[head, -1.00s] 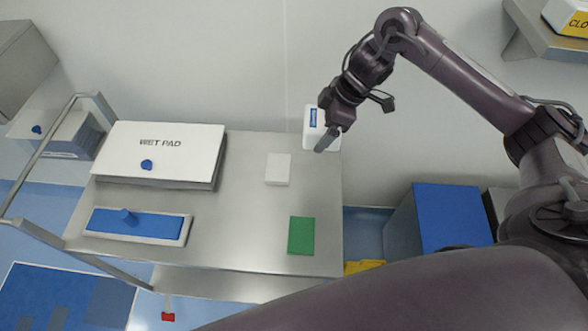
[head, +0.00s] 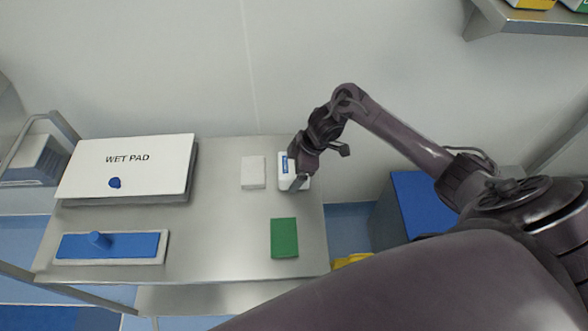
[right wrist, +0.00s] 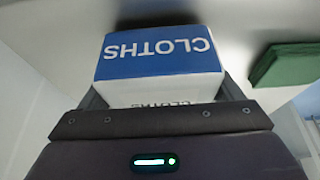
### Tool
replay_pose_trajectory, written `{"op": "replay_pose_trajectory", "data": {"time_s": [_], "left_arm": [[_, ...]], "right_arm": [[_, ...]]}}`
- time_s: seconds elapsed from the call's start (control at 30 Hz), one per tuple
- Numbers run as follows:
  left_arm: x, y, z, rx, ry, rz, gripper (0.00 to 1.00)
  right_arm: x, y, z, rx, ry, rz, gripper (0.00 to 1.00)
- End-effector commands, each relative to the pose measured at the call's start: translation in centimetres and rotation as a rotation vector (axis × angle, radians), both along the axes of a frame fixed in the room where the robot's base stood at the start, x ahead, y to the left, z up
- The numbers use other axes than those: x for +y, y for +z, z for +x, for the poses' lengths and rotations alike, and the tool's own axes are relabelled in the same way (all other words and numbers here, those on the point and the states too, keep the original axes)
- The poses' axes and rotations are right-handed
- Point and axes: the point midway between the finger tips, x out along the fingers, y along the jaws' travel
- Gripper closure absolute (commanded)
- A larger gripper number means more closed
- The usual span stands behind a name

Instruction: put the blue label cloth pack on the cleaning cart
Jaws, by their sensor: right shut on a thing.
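The blue label cloth pack (head: 286,178) is white with a blue label and is at the right side of the cleaning cart's steel top (head: 215,235). In the right wrist view its label reads CLOTHS, upside down, on the pack (right wrist: 160,55). My right gripper (head: 297,176) is shut on the pack, with a finger on either side of it in the right wrist view. I cannot tell whether the pack touches the cart top or hangs just above it. My left gripper is not in view.
A white block (head: 253,172) stands just left of the pack. A green pad (head: 284,238) lies in front. A WET PAD box (head: 125,165) and a blue pad holder (head: 110,247) fill the cart's left. A blue-topped bin (head: 415,200) stands right of the cart.

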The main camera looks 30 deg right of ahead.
Motion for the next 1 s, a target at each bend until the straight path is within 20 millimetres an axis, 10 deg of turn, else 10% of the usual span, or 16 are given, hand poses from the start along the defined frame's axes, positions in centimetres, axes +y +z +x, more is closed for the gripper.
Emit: {"op": "replay_pose_trajectory", "data": {"time_s": [0.43,0.47,0.57,1.0], "left_arm": [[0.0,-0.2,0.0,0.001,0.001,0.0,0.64],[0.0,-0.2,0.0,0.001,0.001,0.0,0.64],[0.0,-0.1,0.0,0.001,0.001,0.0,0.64],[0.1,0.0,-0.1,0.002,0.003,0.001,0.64]], "right_arm": [[0.0,-1.0,0.1,-0.002,0.0,0.0,0.45],[0.0,-1.0,0.0,-0.001,0.001,-0.001,0.12],[0.0,-1.0,0.0,-0.001,0.001,-0.001,0.0],[-0.8,1.2,-0.2,-0.005,0.002,-0.001,0.0]]}}
